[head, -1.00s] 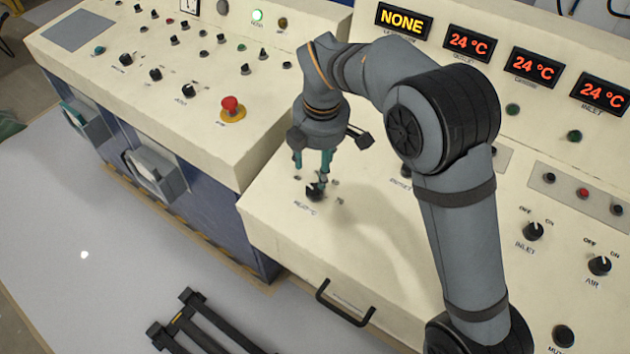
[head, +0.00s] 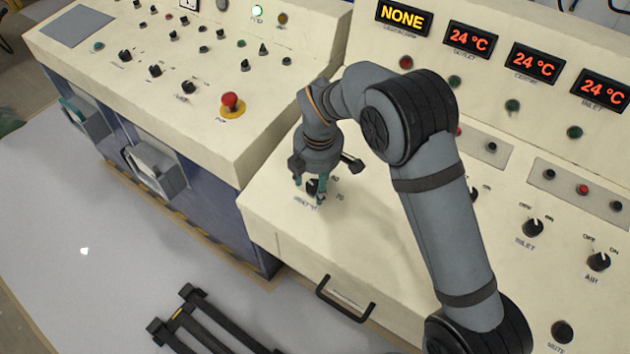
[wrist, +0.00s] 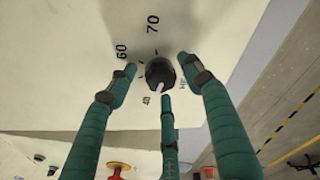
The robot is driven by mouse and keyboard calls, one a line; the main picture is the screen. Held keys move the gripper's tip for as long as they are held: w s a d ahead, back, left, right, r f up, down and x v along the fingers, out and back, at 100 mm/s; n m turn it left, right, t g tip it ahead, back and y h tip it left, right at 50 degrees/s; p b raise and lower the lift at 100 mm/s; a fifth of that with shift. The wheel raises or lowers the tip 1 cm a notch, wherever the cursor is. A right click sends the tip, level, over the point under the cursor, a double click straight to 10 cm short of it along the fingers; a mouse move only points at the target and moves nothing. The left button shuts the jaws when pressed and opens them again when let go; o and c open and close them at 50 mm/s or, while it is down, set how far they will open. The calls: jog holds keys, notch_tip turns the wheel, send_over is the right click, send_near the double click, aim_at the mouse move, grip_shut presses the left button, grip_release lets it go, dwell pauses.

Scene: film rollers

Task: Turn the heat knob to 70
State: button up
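The black heat knob (wrist: 160,73) is on the cream panel, with 70 printed above it and 60 to its upper left in the wrist view. A pale mark shows at its lower edge, away from the 70; I cannot read its exact setting. In the head view the knob (head: 313,187) is partly hidden by my fingers. My gripper (head: 309,192) is low over the panel. Its green fingers (wrist: 160,75) stand around the knob on the left, right and below, with their tips apart. A gap shows at the left fingertip; contact elsewhere is unclear.
A drawer handle (head: 346,299) sits on the front face below the knob. The inlet knob (head: 533,227) and air knob (head: 598,261) are to the right. A red emergency button (head: 231,104) stands on the left console. The panel right around the heat knob is clear.

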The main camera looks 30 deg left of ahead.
jog(key=shift+c, duration=1.2)
jog(key=c, duration=0.7)
jog(key=shift+c, duration=0.5)
